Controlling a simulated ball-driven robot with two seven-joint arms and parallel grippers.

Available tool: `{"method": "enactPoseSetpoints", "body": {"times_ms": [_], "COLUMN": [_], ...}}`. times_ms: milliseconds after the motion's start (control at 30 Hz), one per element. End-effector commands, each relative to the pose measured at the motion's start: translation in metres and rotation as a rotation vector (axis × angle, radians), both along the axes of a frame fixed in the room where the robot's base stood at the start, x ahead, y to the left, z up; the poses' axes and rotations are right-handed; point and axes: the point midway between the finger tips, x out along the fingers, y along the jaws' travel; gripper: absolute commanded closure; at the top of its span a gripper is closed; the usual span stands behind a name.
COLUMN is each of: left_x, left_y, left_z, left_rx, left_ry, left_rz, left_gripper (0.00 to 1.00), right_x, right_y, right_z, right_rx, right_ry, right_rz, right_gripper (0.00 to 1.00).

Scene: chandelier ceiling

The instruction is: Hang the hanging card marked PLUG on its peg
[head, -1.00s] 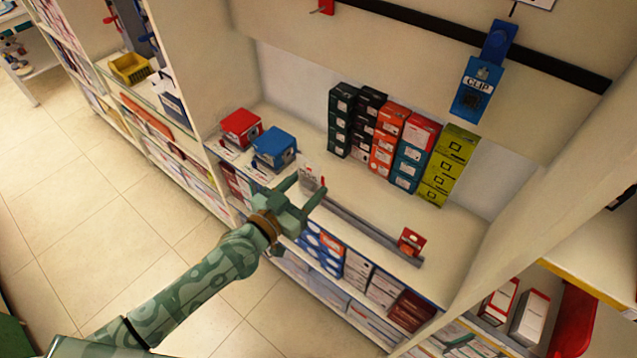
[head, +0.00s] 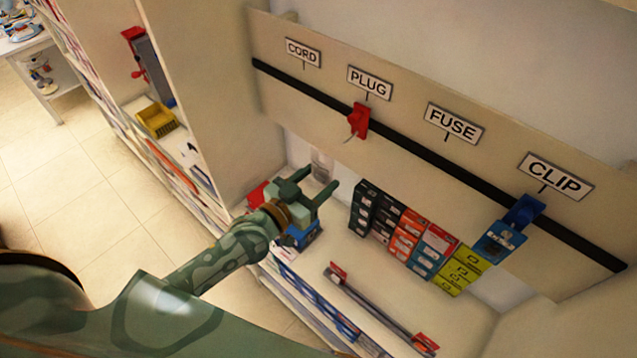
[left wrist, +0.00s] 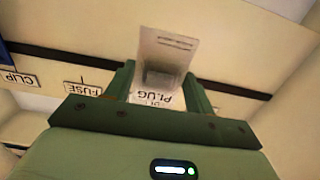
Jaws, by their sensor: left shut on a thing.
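My left gripper (head: 318,179) is shut on a pale card (head: 322,163), above the shelf and in front of the blue box. In the left wrist view the pale card (left wrist: 165,48) stands up between the fingers. Upside-down PLUG lettering shows at its base; I cannot tell whether it is on the card or the wall. A PLUG sign (head: 369,83) is on the back panel, above a red peg (head: 359,119) on the black rail. The peg looks empty and is up and to the right of the gripper. My right gripper is out of view.
A blue card (head: 499,243) hangs from a blue peg under the CLIP sign (head: 555,176). CORD (head: 303,52) and FUSE (head: 454,124) signs show too. Stacked boxes (head: 403,230) line the shelf back; a blue box (head: 302,236) is beside the gripper. A grey strip (head: 380,312) lies along the front.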

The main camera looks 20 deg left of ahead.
Motion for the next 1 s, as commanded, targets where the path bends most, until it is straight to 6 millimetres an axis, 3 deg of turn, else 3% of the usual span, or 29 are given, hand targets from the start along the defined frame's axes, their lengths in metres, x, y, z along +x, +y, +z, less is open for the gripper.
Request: {"method": "enactPoseSetpoints", "body": {"times_ms": [233,533,1000], "left_x": [0.016,0.036,0.068], "left_y": [-0.005,-0.013,-0.024], "left_z": [-0.002,-0.004,-0.006], "left_rx": [-0.002,-0.002,-0.002], "left_ry": [-0.002,-0.002,-0.002], "left_rz": [0.000,0.000,0.001], "left_gripper": [0.59,0.59,0.59], "right_x": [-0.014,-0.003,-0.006], "right_y": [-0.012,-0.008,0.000], "right_z": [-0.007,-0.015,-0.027], "right_rx": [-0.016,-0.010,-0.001], "right_ry": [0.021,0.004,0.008], "right_rz": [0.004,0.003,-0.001], "right_gripper": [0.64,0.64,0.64]}}
